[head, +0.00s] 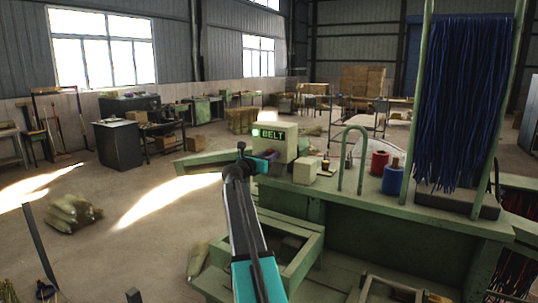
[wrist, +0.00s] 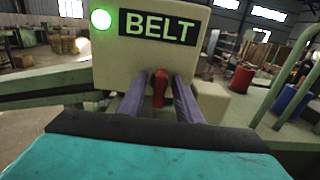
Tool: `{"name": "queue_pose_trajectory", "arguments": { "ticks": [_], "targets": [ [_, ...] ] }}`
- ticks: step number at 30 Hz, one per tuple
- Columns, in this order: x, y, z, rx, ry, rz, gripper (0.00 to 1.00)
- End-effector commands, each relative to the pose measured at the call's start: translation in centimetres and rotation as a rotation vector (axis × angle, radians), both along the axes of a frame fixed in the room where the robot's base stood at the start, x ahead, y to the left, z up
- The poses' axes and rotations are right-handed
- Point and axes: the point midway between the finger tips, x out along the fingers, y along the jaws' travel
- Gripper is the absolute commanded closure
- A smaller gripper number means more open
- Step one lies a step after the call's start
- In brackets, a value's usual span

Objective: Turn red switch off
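The red switch (wrist: 160,88) stands upright on the front of the pale control box (wrist: 108,58), under the BELT sign (wrist: 158,27). A round green lamp (wrist: 101,19) beside the sign is lit. In the wrist view my gripper (wrist: 157,82) is open, with its two purple-grey fingers on either side of the switch and gaps between them and it. In the head view the box (head: 283,148) stands on the green bench just beyond the end of my arm. I cannot make out the switch clearly there.
A red spool (head: 379,163) and a blue spool (head: 393,181) stand on the bench to the right, beyond a green hoop (head: 345,165). A small cream block (head: 305,170) sits right of the box. Dark blue bristles (head: 462,100) hang at the far right.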

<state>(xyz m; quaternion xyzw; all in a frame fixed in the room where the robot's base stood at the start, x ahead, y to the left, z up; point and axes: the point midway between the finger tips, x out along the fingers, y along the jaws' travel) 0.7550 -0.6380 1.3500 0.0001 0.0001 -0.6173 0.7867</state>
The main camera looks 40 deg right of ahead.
Motion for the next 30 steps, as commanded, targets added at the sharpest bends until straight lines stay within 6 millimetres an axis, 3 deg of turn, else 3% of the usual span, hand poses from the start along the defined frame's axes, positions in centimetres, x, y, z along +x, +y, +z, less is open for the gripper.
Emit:
{"name": "queue_pose_trajectory", "arguments": {
  "ticks": [9, 15, 30],
  "targets": [
    [0.05, -0.11, -0.01, 0.000, 0.000, 0.000, 0.69],
    [0.06, -0.08, 0.00, 0.000, 0.000, 0.000, 0.99],
    [0.07, -0.03, -0.20, 0.018, -0.078, 0.001, 0.99]
  ]
}}
